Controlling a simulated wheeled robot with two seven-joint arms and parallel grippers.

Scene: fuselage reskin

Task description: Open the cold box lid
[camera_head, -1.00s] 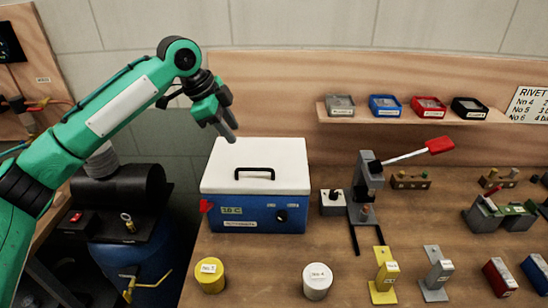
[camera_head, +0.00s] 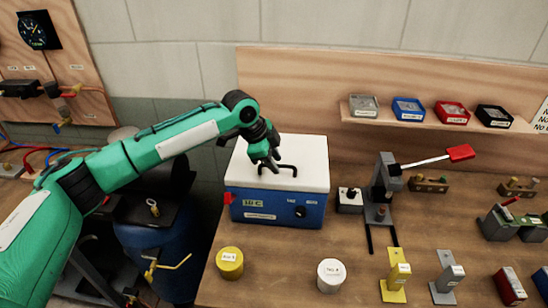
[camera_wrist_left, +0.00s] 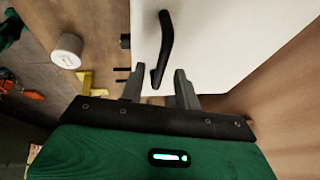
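The cold box (camera_head: 275,210) is blue with a white lid (camera_head: 308,160) and stands on the bench, left of the middle in the head view. The lid is shut. Its black handle (camera_head: 290,168) shows behind my left gripper (camera_head: 270,168), which hangs over the left part of the lid. My right gripper is in neither view.
A grey lever press (camera_head: 382,190) with a red grip stands right of the box, beside a small white box (camera_head: 349,200). Yellow (camera_head: 230,262) and white (camera_head: 331,275) pots stand in front. A shelf (camera_head: 430,122) with small bins hangs behind.

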